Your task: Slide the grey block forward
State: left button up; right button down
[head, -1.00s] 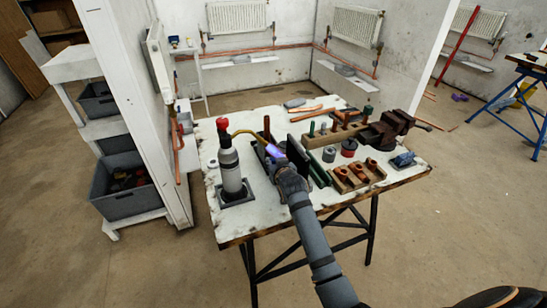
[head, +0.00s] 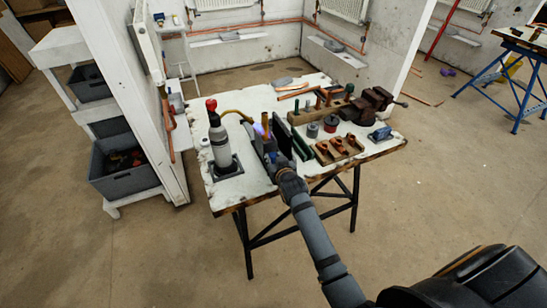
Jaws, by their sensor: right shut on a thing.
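The grey block (head: 258,147) stands on the worn white workbench, right of the gas bottle. My right gripper (head: 274,160) reaches in from the lower right and is shut at the block's near side. The fingers are small here and partly hidden by my wrist, so the exact contact is hard to see. A blue-violet flame (head: 259,129) glows just above the block, beside an upright copper pipe (head: 265,122). A dark upright plate (head: 285,141) stands right of it. My left gripper is not in view.
The grey gas bottle (head: 219,147) with a red top stands close on the left, its hose arching toward the flame. A wooden rack (head: 338,149) with copper fittings, small cans and a vice (head: 367,104) fill the bench's right side.

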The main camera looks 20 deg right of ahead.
jog(key=c, duration=1.5)
grip_release()
jog(key=shift+s+f, duration=0.1)
jog(key=shift+f, duration=0.15)
jog(key=o, duration=0.4)
jog(key=shift+s+r, duration=0.1)
jog(key=shift+r, duration=0.1)
jog(key=shift+o, duration=0.2)
jog(key=v, duration=0.7)
jog(key=shift+s+r, duration=0.1)
jog(key=shift+s, duration=0.1)
